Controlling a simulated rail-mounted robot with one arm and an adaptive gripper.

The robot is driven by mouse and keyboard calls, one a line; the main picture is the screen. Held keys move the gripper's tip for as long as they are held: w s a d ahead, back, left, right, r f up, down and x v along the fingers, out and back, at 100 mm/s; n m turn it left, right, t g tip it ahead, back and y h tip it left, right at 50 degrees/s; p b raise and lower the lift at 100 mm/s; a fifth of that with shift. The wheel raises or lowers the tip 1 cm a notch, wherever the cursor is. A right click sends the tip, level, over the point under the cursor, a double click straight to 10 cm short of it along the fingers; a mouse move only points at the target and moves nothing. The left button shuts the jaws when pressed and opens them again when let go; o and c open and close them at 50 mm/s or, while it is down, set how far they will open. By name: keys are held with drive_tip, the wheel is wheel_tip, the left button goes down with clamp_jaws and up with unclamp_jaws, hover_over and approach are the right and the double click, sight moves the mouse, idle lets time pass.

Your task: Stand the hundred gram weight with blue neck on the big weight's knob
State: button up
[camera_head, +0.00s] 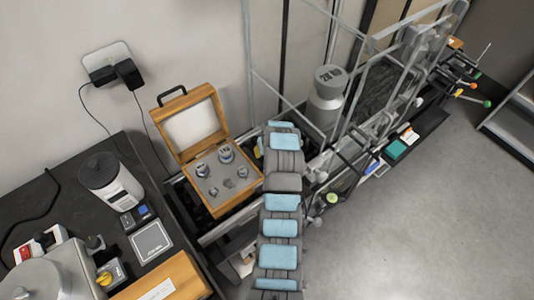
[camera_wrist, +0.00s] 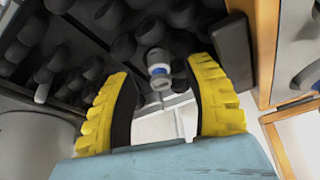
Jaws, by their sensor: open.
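In the head view my arm hides most of the gripper. The big grey weight (camera_head: 326,100), with a dark-marked top, stands upright behind my arm. Its knob is hard to make out from above. The open wooden box (camera_head: 238,200) left of my arm holds several metal weights, including one with blue at its neck (camera_head: 226,154).
Several dark rounded objects (camera_wrist: 60,58) crowd the wrist view's upper left. A wooden edge (camera_wrist: 264,50) stands close at right. A metal-framed rack (camera_head: 375,85) surrounds the big weight.

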drive_tip(key=shift+w+a+f, duration=0.1)
drive_tip(key=shift+w+f, duration=0.25)
drive_tip(key=shift+f, duration=0.2)
drive_tip(key=shift+c, duration=0.2)
clamp_jaws()
wheel_tip(320, 180, up, 4)
drive_tip(key=shift+s+f+p, duration=0.15)
drive_tip(key=shift+f+p, duration=0.05)
drive_tip(key=shift+p, duration=0.1)
drive_tip(key=s+r+p, duration=0.7)
drive_tip(key=s+r, duration=0.2)
drive_tip(key=s, duration=0.4)
drive_tip(key=shift+s+d+r+p, duration=0.15)
drive_tip(key=shift+s+d+p, duration=0.15)
drive_tip(key=shift+s+p, duration=0.1)
